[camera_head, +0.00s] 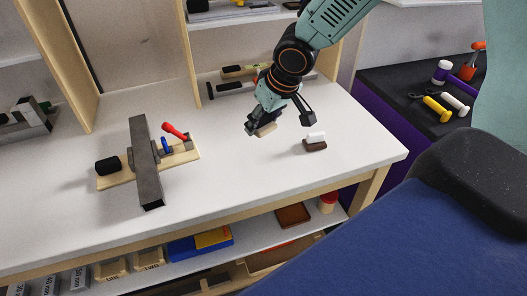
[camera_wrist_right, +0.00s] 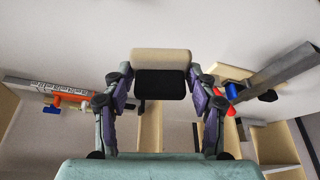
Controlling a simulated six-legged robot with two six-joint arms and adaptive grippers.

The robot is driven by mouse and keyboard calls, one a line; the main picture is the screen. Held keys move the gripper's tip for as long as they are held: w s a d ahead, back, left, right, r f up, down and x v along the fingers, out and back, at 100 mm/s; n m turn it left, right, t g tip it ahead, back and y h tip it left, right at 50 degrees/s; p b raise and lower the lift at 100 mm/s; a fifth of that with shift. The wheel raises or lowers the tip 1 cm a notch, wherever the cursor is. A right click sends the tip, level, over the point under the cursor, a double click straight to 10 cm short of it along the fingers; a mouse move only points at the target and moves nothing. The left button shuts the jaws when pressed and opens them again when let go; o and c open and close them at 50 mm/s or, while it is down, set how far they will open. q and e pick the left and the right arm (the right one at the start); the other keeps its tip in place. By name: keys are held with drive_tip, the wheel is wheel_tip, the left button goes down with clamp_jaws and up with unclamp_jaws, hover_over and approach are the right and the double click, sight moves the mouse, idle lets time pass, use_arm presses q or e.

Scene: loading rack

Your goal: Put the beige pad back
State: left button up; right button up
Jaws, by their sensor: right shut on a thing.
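My right gripper (camera_head: 279,124) is shut on the beige pad (camera_head: 266,130) above the white table. In the right wrist view, the beige pad (camera_wrist_right: 160,62) with its black part (camera_wrist_right: 160,83) sits between the two fingers (camera_wrist_right: 160,78). A second block, white on top with a dark brown base (camera_head: 315,142), stands on the table just right of the gripper. My left gripper is not in view.
Tools lie by the rear shelf (camera_head: 235,85). The front middle of the table is clear.

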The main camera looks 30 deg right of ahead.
drive_tip(key=b, duration=0.3)
hover_over(258, 155)
drive_tip(key=s, duration=0.1)
wheel_tip(258, 155, down, 5)
drive_tip(key=shift+s+f, duration=0.1)
drive_tip(key=shift+f, duration=0.1)
drive_tip(key=shift+d+f, duration=0.1)
drive_tip(key=shift+f, duration=0.1)
drive_tip(key=shift+s+d+f+b, duration=0.1)
drive_tip(key=shift+f+b, duration=0.25)
drive_tip(key=shift+f, duration=0.15)
drive_tip(key=shift+s+d+f+b, duration=0.1)
drive_tip(key=shift+f+b, duration=0.2)
drive_tip(key=shift+f, duration=0.2)
drive_tip(key=shift+a+f+b, duration=0.2)
drive_tip(key=shift+f+b, duration=0.25)
drive_tip(key=shift+f, duration=0.2)
drive_tip(key=shift+w+a, duration=0.1)
drive_tip(key=shift+w, duration=0.1)
drive_tip(key=shift+s+d, duration=0.1)
drive_tip(key=shift+d, duration=0.1)
